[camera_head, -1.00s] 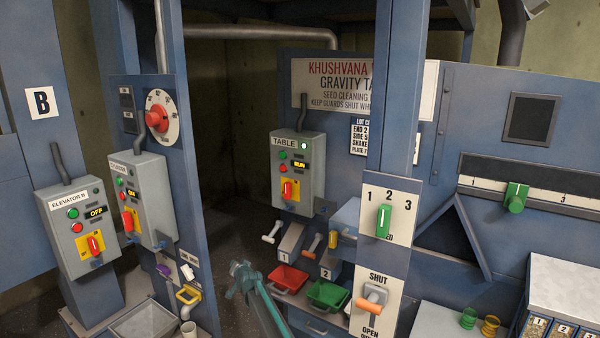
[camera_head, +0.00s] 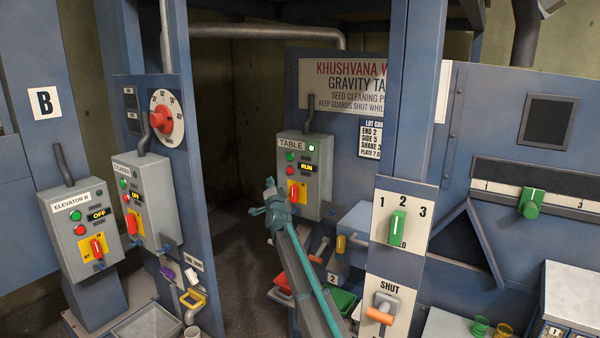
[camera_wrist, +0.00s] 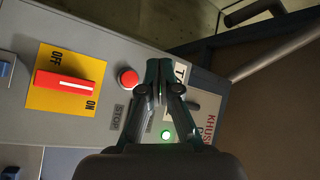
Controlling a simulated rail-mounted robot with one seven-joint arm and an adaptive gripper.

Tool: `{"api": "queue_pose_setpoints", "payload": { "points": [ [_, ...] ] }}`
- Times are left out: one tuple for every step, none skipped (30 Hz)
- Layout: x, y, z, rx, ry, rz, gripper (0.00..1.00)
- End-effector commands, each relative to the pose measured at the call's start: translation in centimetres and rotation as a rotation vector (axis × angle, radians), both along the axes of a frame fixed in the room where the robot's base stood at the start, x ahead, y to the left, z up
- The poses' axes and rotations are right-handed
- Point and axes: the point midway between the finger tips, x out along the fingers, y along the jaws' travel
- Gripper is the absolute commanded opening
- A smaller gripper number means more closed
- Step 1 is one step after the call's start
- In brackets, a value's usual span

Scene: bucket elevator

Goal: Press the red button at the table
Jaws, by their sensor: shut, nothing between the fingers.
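The grey TABLE control box (camera_head: 316,190) stands at the back centre. Its round red button (camera_head: 290,170) sits below a green button (camera_head: 290,157) and left of the lit RUN display (camera_head: 307,168). In the wrist view the red button (camera_wrist: 128,78) shows clearly, just left of my fingertips. My gripper (camera_head: 270,184) is shut and empty, in front of the box's lower left side in the head view. In the wrist view my gripper (camera_wrist: 159,63) overlaps the TABLE label area; I cannot tell its exact gap to the panel. The green button is hidden there.
A red rotary switch on a yellow plate (camera_wrist: 40,105) is beside the button. A green lamp (camera_wrist: 166,134) glows on the panel. The blue post with the 1-2-3 selector (camera_head: 397,230) stands right of my arm. Similar boxes (camera_head: 83,220) stand left.

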Motion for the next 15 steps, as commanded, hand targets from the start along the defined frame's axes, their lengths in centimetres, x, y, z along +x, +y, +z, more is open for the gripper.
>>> {"api": "queue_pose_setpoints", "payload": {
  "points": [
    [0.02, 0.12, 0.42, 0.007, -0.005, 0.000, 0.00],
    [0.01, 0.14, 0.58, 0.009, -0.007, 0.000, 0.00],
    [-0.01, 0.15, 0.72, 0.011, -0.009, 0.000, 0.00],
    [-0.01, 0.16, 0.78, 0.012, -0.010, 0.000, 0.00],
    [-0.02, 0.15, 0.74, 0.012, -0.010, 0.001, 0.00],
    [-0.02, 0.14, 0.71, 0.012, -0.009, 0.000, 0.00],
    [-0.02, 0.14, 0.71, 0.011, -0.009, 0.000, 0.00],
    [-0.02, 0.14, 0.70, 0.011, -0.009, 0.000, 0.00],
    [-0.01, 0.13, 0.70, 0.011, -0.009, 0.000, 0.00],
    [-0.01, 0.13, 0.70, 0.011, -0.009, 0.000, 0.00],
    [-0.01, 0.13, 0.69, 0.011, -0.009, 0.000, 0.00],
    [-0.01, 0.12, 0.68, 0.011, -0.009, 0.000, 0.00],
    [0.00, 0.11, 0.66, 0.011, -0.009, 0.000, 0.00],
    [0.03, 0.11, 0.64, 0.011, -0.009, 0.000, 0.00],
    [0.08, 0.09, 0.60, 0.010, -0.010, 0.000, 0.00]
  ]
}}
